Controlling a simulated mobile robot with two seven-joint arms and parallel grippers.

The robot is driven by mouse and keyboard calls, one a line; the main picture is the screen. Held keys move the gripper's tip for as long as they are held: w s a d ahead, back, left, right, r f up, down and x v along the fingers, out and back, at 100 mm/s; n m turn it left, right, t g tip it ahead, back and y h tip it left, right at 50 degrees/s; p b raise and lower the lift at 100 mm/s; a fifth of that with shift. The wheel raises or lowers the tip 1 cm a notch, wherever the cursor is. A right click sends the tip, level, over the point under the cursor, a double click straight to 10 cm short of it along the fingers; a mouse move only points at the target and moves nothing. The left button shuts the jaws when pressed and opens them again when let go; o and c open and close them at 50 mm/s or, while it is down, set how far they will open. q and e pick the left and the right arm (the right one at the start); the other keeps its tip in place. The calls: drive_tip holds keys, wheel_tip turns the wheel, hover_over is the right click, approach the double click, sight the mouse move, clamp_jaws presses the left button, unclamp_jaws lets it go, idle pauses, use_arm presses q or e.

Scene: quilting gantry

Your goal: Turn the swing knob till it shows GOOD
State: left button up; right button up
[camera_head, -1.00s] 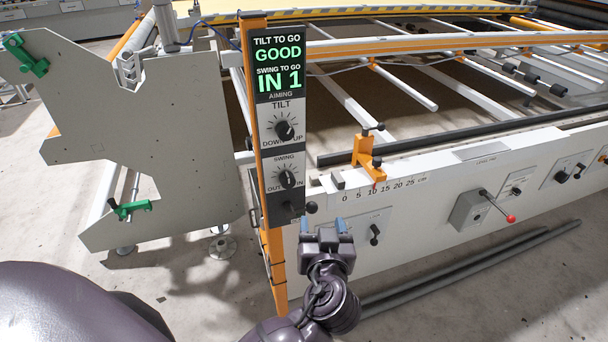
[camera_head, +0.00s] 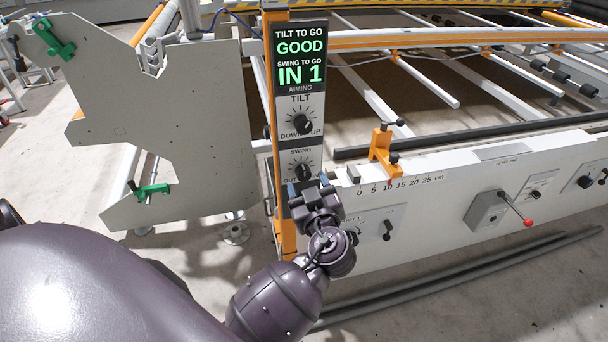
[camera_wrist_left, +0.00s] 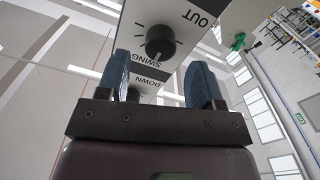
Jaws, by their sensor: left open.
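The black swing knob (camera_head: 303,172) sits on the lower part of the upright aiming panel, under the word SWING. The display (camera_head: 300,60) above reads TILT TO GO GOOD and SWING TO GO IN 1. The tilt knob (camera_head: 302,124) is between display and swing knob. My left gripper (camera_head: 311,187) is open, just below and in front of the swing knob, partly covering the panel there. In the left wrist view the swing knob (camera_wrist_left: 158,42) shows between and beyond the blue fingertips (camera_wrist_left: 160,75), apart from them. My right gripper is not in view.
An orange post (camera_head: 270,110) carries the panel. A white rail with a scale and an orange stop (camera_head: 384,152) runs right. A red-tipped lever (camera_head: 515,208) is further right. A grey plate with green clamps (camera_head: 153,190) stands left.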

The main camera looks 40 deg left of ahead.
sight(304, 176)
use_arm(q)
drive_tip(key=shift+x, duration=1.6)
drive_tip(key=shift+c, duration=0.3)
drive_tip(key=c, duration=0.9)
drive_tip(key=shift+o, duration=0.2)
